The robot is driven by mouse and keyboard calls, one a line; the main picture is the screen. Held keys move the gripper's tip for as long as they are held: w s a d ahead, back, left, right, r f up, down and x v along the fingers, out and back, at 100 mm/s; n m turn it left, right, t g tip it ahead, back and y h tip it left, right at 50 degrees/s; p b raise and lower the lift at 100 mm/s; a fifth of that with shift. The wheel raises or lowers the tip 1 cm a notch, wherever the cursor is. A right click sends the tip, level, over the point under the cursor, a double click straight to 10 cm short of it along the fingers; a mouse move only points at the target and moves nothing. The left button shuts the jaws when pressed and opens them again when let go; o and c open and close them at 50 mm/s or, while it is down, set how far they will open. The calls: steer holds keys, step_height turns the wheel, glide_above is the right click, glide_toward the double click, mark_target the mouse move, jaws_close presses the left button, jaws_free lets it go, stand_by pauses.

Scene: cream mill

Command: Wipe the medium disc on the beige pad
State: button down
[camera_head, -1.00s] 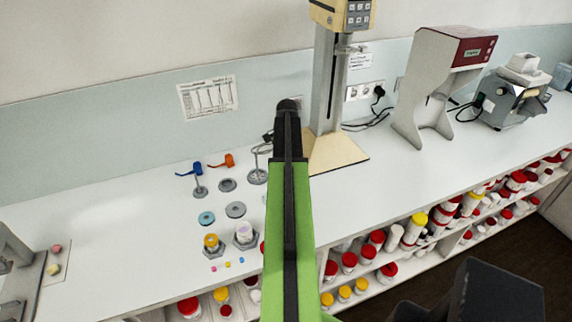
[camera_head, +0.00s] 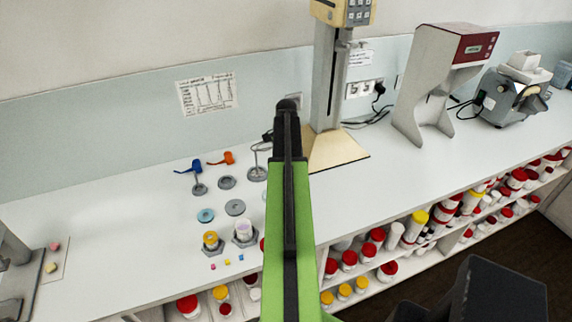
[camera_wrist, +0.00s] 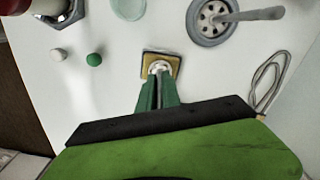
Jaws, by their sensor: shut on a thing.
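In the wrist view my gripper (camera_wrist: 158,92) has its green fingers close together. They are shut on a small pale round piece (camera_wrist: 157,67). This piece is over the square beige pad (camera_wrist: 149,54) with a dark border; I cannot tell whether it touches it. It may be the medium disc, but the fingers hide part of it. In the head view my own green arm hides the gripper and the pad. Two grey discs, one farther back (camera_head: 227,182) and one nearer (camera_head: 235,207), lie on the counter left of my arm, beside a blue ring-shaped disc (camera_head: 205,216).
A tall stand (camera_head: 328,90) rises behind my arm.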

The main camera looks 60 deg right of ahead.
steer(key=shift+f, duration=0.25)
steer(key=shift+s+a, duration=0.1)
stand_by(0.3)
steer(key=shift+s+a, duration=0.3)
steer(key=shift+s, duration=0.05)
steer(key=shift+w+d, duration=0.1)
steer(key=shift+w+d, duration=0.65)
steer(key=shift+w, duration=0.2)
steer(key=shift+s, duration=0.1)
steer(key=shift+s+a, duration=0.75)
steer(key=shift+s, duration=0.15)
steer(key=shift+w+d, duration=0.15)
